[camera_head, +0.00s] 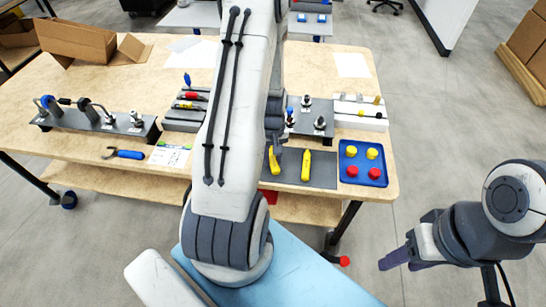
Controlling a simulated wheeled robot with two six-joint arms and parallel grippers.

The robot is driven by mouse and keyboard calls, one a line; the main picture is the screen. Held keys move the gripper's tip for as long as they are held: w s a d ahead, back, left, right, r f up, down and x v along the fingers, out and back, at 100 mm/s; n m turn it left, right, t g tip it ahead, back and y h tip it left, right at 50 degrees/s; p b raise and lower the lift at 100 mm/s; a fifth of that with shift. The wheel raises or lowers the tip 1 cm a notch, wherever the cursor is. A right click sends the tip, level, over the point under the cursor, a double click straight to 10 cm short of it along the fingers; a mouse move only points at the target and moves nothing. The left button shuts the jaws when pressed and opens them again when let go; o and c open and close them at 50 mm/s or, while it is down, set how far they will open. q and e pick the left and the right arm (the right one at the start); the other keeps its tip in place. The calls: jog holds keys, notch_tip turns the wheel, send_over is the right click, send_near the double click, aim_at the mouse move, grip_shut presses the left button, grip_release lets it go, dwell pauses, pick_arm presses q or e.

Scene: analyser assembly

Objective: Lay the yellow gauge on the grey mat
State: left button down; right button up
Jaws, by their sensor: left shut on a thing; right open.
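My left gripper (276,145) is over the left part of the grey mat (322,182), partly hidden behind my own arm. It is shut on a yellow piece (274,162), which looks like the yellow gauge and shows just below the fingers. I cannot tell whether this piece touches the mat. A second slim yellow tool (305,166) lies on the mat to its right, apart from the gripper. My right gripper (393,260) is open and empty, off the table at the lower right.
A blue tray (344,174) with yellow and red knobs borders the mat on the right. Behind are a grey fixture plate (329,123) and a white block (364,121). A tool rack (180,122) and a blue-handled tool (124,154) are left of my arm.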

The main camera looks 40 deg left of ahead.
pick_arm(q)
jog(key=shift+f, duration=0.4)
jog(key=c, duration=0.5)
grip_release()
jog(key=shift+c, duration=0.2)
jog(key=shift+r, duration=0.1)
notch_tip(320, 180, up, 10)
jog(key=shift+r, duration=0.15)
